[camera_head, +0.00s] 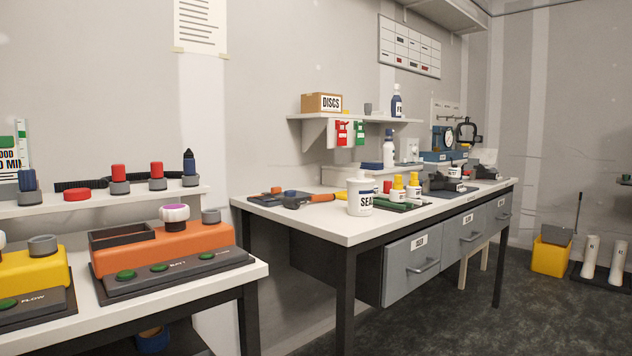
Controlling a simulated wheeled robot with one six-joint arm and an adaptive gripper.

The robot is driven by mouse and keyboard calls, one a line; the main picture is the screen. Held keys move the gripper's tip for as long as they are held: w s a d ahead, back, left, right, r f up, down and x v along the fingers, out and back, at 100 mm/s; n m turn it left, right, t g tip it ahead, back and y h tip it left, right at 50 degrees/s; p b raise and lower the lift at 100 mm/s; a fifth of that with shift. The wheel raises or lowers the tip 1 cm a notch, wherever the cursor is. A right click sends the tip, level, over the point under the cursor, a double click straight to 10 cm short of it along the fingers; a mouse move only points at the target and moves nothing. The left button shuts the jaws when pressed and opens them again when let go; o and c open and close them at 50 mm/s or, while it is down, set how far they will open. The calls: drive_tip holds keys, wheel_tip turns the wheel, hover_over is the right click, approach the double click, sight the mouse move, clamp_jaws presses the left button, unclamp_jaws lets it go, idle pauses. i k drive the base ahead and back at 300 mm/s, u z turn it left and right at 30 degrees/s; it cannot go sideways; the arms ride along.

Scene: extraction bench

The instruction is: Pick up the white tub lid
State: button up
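A white tub (357,206) with a dark "SEA…" label stands upright near the front edge of the long bench. A white lid (360,181) appears to sit on top of this tub; at this size I cannot clearly tell the lid's edge from the tub. My gripper is not in view.
The long bench (330,231) carries an orange-handled tool (320,198), yellow-capped bottles (414,186) and a green tray close to the tub. Grey drawers (411,268) sit below. An orange unit (166,246) stands on the left bench. Dark floor lies open at front right.

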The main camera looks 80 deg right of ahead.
sight(361, 179)
drive_tip(key=u, duration=0.05)
drive_tip(key=i, duration=0.15)
drive_tip(key=z, duration=1.2)
